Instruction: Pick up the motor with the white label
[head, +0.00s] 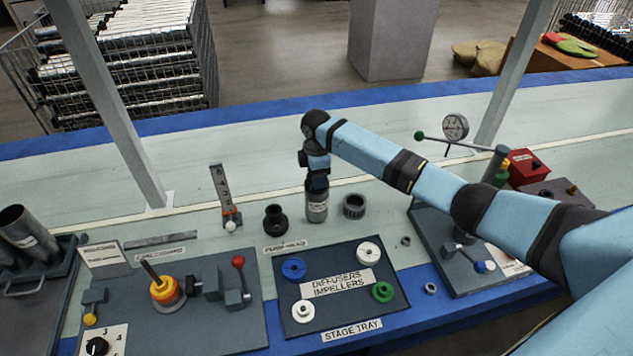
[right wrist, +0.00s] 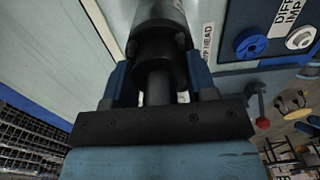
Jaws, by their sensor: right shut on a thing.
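The motor (head: 317,212) is a grey cylinder with a white label on its side. It hangs upright under my right gripper (head: 316,184), at or just above the bench behind the stage tray; I cannot tell whether it touches the bench. In the right wrist view the grey motor body (right wrist: 157,14) with its black collar runs between the two fingers of my right gripper (right wrist: 160,72), which is shut on it. The finger contact is partly hidden in the head view. My left gripper is not in view.
A black flanged part (head: 275,219) and a dark ring (head: 354,206) stand beside the motor. The stage tray (head: 345,322) with coloured impellers lies in front. A fixture with a red knob (head: 238,261) is front left; a gauge (head: 455,127) is right.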

